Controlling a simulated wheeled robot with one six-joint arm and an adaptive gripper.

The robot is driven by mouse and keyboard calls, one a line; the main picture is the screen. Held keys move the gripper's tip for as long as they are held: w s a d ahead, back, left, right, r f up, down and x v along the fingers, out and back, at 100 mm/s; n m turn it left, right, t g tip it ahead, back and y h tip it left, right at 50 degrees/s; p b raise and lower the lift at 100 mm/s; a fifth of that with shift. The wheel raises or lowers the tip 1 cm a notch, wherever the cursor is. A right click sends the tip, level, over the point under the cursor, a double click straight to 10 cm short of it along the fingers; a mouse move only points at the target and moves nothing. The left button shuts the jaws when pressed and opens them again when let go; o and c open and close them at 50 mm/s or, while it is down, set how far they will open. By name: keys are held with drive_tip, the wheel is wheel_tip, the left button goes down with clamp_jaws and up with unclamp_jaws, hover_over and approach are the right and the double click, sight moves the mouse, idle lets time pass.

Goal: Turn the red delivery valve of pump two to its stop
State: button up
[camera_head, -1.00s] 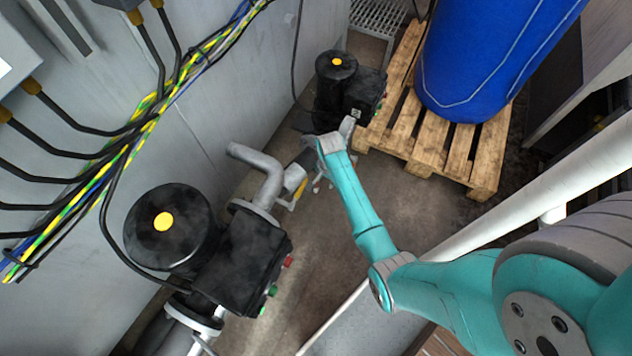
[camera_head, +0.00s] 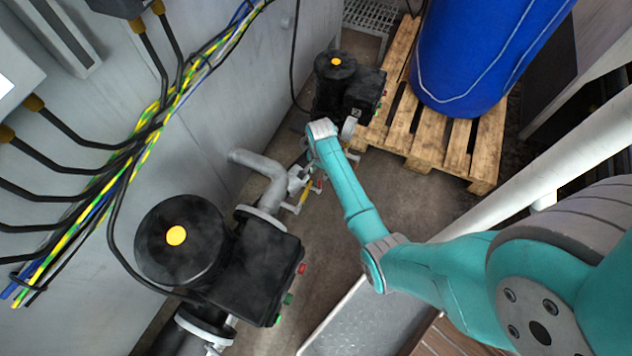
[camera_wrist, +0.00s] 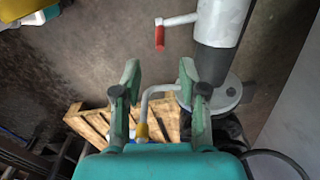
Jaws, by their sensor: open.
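A red valve handle (camera_wrist: 160,36) on a white lever joins a grey pipe at the top of the wrist view. A small red handle also shows in the head view (camera_head: 318,188), beside the pipe between the two black pumps. My gripper (camera_wrist: 159,72) is open and empty. Its fingertips point toward the red handle, which appears beyond them and is not between the fingers. A yellow handle (camera_wrist: 142,131) on a bent lever shows between the finger bases, and in the head view near the red one. In the head view my wrist partly hides the area.
The near pump (camera_head: 180,235) has a black motor with a yellow cap; the far pump (camera_head: 335,66) stands beside a wooden pallet (camera_head: 485,150). A blue drum (camera_head: 465,50) stands on the pallet. Cables run along the left wall. Bare floor lies right of the pipe.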

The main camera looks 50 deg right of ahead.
sight(319, 184)
wheel_tip(319, 184, down, 11)
drive_tip(key=shift+r, duration=0.2)
idle(0.3)
clamp_jaws()
